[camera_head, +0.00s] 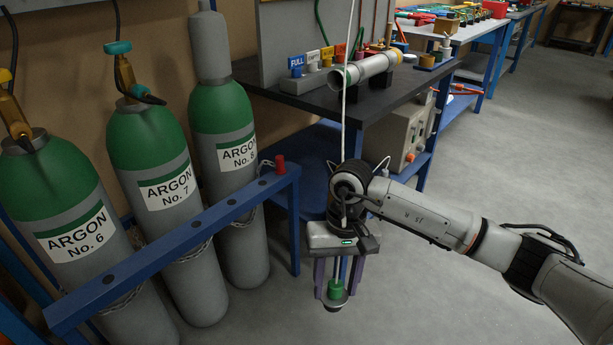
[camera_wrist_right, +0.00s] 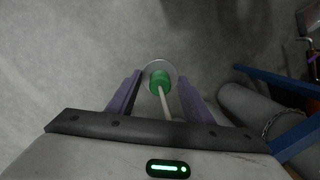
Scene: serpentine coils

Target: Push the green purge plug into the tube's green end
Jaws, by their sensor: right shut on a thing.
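My right gripper (camera_head: 337,278) hangs pointing down in front of the bench, beside the gas cylinders. Its purple fingers are shut on the green purge plug (camera_head: 336,289), which has a pale round flange at its lower end. In the right wrist view the plug (camera_wrist_right: 159,79) shows between and beyond the fingers (camera_wrist_right: 158,98), with a thin pale line running from it back towards the gripper. The plug is well below and apart from the tube. My left gripper is not in view.
Argon cylinders (camera_head: 155,170) stand at left behind a blue rail (camera_head: 180,245) with a red peg. The dark bench (camera_head: 300,88) holds tags and small fittings behind the tube. A pale line (camera_head: 348,90) hangs down in front of the tube. Floor at right is clear.

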